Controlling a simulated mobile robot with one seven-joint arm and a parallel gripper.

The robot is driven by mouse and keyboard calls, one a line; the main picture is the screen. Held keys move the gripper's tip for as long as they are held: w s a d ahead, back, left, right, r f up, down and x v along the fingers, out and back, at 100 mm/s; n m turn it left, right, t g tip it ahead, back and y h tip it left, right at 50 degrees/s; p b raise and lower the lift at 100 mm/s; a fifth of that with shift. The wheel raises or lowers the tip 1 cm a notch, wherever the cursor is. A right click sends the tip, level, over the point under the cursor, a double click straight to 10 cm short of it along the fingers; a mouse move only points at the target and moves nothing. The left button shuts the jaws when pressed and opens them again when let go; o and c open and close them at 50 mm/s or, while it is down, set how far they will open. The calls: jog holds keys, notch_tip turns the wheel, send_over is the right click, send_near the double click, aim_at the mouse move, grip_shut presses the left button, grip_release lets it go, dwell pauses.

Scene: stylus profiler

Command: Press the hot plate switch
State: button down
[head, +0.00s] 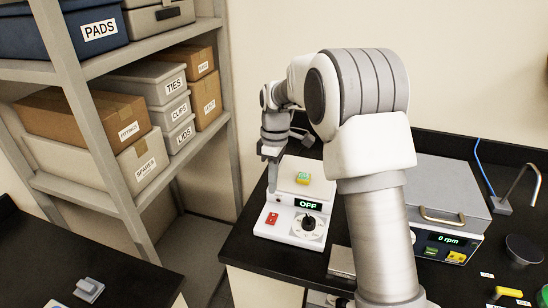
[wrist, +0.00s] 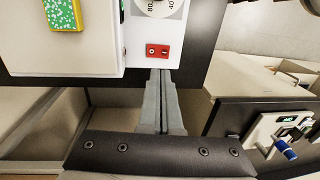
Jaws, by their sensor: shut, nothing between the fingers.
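The white hot plate (head: 293,236) stands on the black bench, with a display reading OFF (head: 308,204) and a black knob (head: 309,222). Its red switch (head: 272,219) is at the left of the front panel. In the wrist view the red switch (wrist: 158,51) shows close up, below the dial. My gripper (head: 272,186) points down by the left side of the hot plate in the head view. Its fingers (wrist: 161,72) are together and empty, with the tips just below the switch in the wrist view. Whether they touch it cannot be told.
A yellow and green block (head: 303,178) lies on the hot plate's top. A grey machine reading 0 rpm (head: 450,190) stands to the right. A shelf with boxes (head: 75,72) is at the left. A small flat box (head: 341,262) lies on the bench right of the hot plate.

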notch_tip(320, 180, up, 8)
send_over(270, 221)
jog(key=w+d, duration=0.1)
jog(key=w, duration=0.2)
jog(key=shift+w+d+r, duration=0.15)
jog(key=shift+w+d, duration=0.05)
jog(key=f, duration=0.1)
jog(key=s+f+b, duration=0.1)
jog(key=f+b, duration=0.1)
jog(key=shift+s+a+f, duration=0.2)
jog(key=shift+s+a, duration=0.1)
jog(key=f, duration=0.4)
jog(key=s+f, duration=0.1)
jog(key=f, duration=0.9)
jog(key=shift+s+a+b, duration=0.3)
jog(key=shift+a+b, duration=0.05)
